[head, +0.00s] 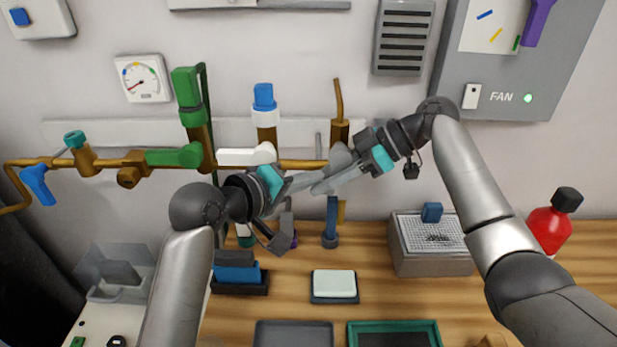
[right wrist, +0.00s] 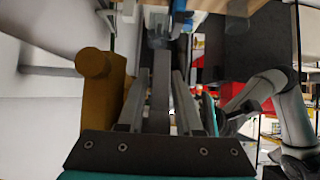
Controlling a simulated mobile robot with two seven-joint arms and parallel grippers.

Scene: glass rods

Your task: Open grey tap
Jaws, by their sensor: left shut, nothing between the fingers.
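The grey tap (head: 341,157) shows in the head view as a rounded grey handle below a brass fitting on the wall pipe. My right gripper (head: 320,186) reaches in from the right, its fingers just below and in front of this handle, partly hiding it. In the right wrist view the right fingers (right wrist: 159,105) stand apart, with a grey bar between them and gaps beside it. I cannot tell what this bar is. A brass fitting (right wrist: 95,80) is left of the fingers. My left gripper (head: 308,181) is shut and empty, its tips close to the right fingers.
White (head: 245,157) and green (head: 174,157) tap handles are left along the brass pipe (head: 110,163). A blue handle (head: 38,184) hangs at the far left. On the wooden counter below stand a grey box (head: 430,265), a white-topped block (head: 334,284) and a red bottle (head: 549,230).

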